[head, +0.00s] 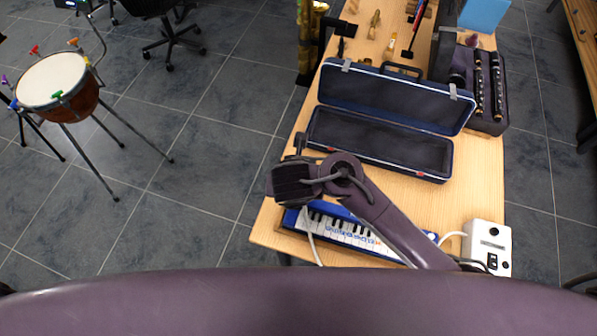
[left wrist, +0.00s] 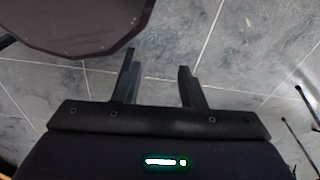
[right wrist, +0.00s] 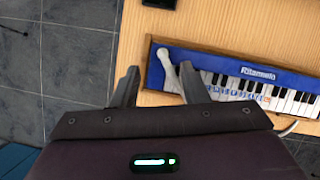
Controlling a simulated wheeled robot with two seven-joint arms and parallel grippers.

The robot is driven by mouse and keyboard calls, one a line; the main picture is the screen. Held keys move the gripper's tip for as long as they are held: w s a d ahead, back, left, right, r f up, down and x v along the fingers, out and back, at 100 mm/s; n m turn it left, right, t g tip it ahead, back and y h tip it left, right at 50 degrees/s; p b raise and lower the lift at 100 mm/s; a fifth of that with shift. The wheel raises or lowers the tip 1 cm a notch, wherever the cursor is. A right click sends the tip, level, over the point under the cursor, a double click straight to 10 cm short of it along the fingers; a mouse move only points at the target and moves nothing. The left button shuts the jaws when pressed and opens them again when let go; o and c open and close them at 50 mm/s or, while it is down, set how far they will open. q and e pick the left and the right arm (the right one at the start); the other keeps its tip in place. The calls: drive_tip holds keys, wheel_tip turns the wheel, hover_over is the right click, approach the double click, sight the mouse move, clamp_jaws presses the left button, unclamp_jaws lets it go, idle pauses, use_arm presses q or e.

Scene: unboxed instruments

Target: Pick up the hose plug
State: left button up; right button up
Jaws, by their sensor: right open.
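The hose plug (right wrist: 167,64) is a white tube end lying across the left end of the blue melodica (right wrist: 245,72) in the right wrist view. In the head view the white hose (head: 311,240) hangs over the melodica's near left side, partly hidden by my right arm. My right gripper (right wrist: 158,72) is open and empty. Its fingertips appear on either side of the hose plug, seemingly above it and not closed on it. My left gripper (left wrist: 158,66) is open and empty over the tiled floor; it is not in the head view.
An open dark blue case (head: 380,153) lies just beyond the melodica on the wooden table (head: 478,190). A white box (head: 487,243) with a cable stands at the right edge. Woodwind pieces (head: 497,86) lie farther back. A drum (head: 56,84) stands on the floor at left.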

drive_tip(key=x, duration=0.2)
drive_tip(key=b+x, duration=0.1)
drive_tip(key=x, duration=0.1)
drive_tip(key=b+x, duration=0.1)
drive_tip(key=x, duration=0.1)
drive_tip(key=shift+s+d+f, duration=0.2)
drive_tip(key=shift+s+f, duration=0.05)
drive_tip(key=shift+f, duration=0.2)
drive_tip(key=shift+w+f, duration=0.2)
drive_tip(key=shift+f, duration=0.15)
use_arm(q)
drive_tip(key=s+f, duration=0.2)
drive_tip(key=s, duration=0.1)
drive_tip(key=shift+s+a, duration=0.1)
drive_tip(key=shift+s, duration=0.1)
use_arm(e)
drive_tip(key=shift+s, duration=0.1)
clamp_jaws()
